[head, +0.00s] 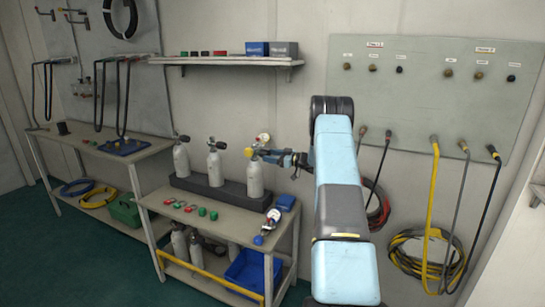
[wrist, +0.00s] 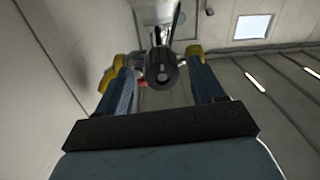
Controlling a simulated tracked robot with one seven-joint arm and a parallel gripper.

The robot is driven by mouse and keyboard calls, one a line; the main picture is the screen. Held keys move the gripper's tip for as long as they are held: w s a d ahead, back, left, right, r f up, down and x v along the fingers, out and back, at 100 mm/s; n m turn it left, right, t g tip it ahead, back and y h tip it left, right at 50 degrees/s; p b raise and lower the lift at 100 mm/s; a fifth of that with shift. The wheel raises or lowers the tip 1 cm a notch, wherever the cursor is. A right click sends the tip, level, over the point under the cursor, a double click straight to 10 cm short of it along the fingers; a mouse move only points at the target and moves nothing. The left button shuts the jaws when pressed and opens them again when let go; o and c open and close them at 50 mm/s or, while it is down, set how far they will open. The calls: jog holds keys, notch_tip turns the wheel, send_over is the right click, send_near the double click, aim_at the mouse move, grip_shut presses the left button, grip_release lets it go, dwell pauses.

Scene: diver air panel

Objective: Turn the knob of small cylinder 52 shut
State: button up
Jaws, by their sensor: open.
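Three small pale cylinders with valves on top stand upright in a dark rack on the bench: a left one (head: 181,160), a middle one (head: 215,168) and a right one (head: 254,180). I cannot read their numbers. My gripper (head: 258,152) is at the valve of the right cylinder, coming in from the right, and hides part of it. In the wrist view my gripper (wrist: 152,60) is open, its yellow-tipped fingers on either side of a black round knob (wrist: 163,74). A gap shows on both sides of the knob, so it is not gripped.
A small gauge (head: 263,138) is just above my gripper. A shelf (head: 225,61) hangs behind; a hose panel (head: 430,100) is at right.

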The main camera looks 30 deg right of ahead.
jog(key=shift+w+a, duration=0.3)
jog(key=shift+w, duration=0.05)
